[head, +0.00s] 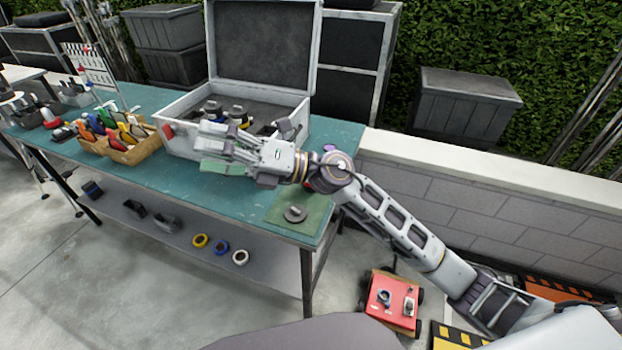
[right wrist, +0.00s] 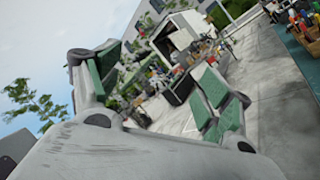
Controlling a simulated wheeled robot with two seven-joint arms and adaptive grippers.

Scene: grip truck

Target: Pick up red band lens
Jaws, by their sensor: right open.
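My right gripper (head: 218,152) reaches in from the right, over the front of the open grey case (head: 185,145). In the right wrist view its green-padded fingers (right wrist: 160,92) are spread wide with nothing between them. Dark and silver lens-like items (head: 212,110) (head: 238,114) stand in the case behind the gripper. I cannot make out a red band on them. A small red item (head: 309,185) shows partly behind my right wrist, too hidden to identify. My left gripper is not in view.
The teal table (head: 180,182) also holds a cardboard box of coloured tools (head: 125,150) on the left. A green mat with a grey round item (head: 295,214) lies at the right end. Tape rolls (head: 221,248) lie on the lower shelf. A red cart (head: 390,300) stands on the floor.

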